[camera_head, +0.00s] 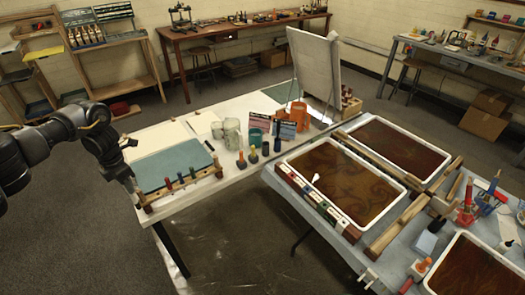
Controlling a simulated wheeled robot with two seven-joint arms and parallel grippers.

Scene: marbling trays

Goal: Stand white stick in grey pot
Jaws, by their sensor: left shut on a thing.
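My left gripper (131,186) is at the end of my dark arm, by the near left corner of the white table, beside the left end of the wooden rack. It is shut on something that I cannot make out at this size. A pale grey pot (232,134) stands on the white table, right of the teal sheet and well to the right of my left gripper. I cannot pick out a white stick for sure. My right gripper is out of view.
The wooden rack (182,189) with several coloured pegs lies along the teal sheet (173,165). A teal pot (257,125), small bottles and an orange pot (299,110) stand near the grey pot. Brown marbling trays (341,187) fill the blue-covered table at right. A white board (314,66) stands behind.

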